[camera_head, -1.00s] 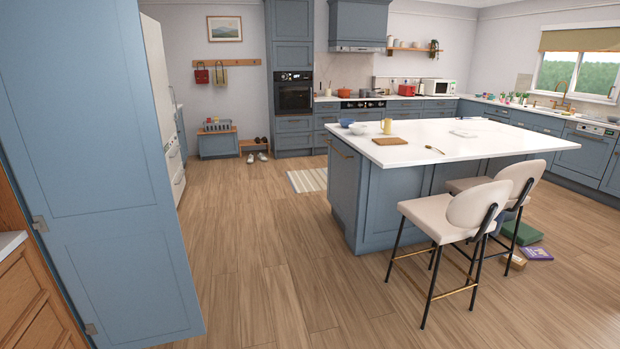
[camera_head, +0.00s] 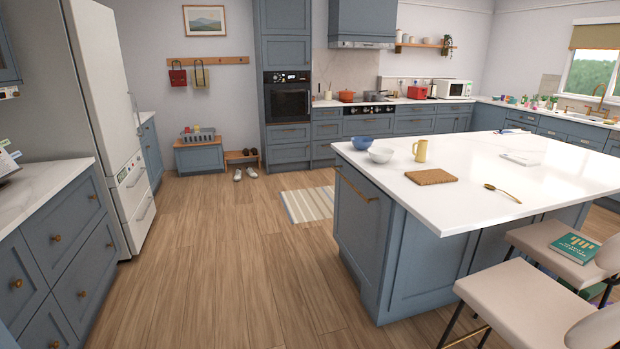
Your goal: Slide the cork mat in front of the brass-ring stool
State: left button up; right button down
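The cork mat (camera_head: 431,177) is a brown rectangle lying flat on the white island top, near its left part. Two stools with cream seats and black legs stand at the island's near right side. The nearer stool (camera_head: 520,305) is cut off by the bottom edge; a brass bar (camera_head: 468,338) shows low between its legs. The farther stool (camera_head: 535,238) has a teal book (camera_head: 575,246) on its seat; its footrest is hidden. Neither of my grippers is in view.
On the island top (camera_head: 470,215) are a blue bowl (camera_head: 373,125), a white bowl (camera_head: 381,155), a yellow mug (camera_head: 420,150) and a brass spoon (camera_head: 502,193) right of the mat. A striped rug (camera_head: 308,204) lies left of the island. The wooden floor between island and left drawers is clear.

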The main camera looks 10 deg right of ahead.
aim_at(435, 176)
jog(key=i, duration=2.95)
jog(key=z, duration=0.15)
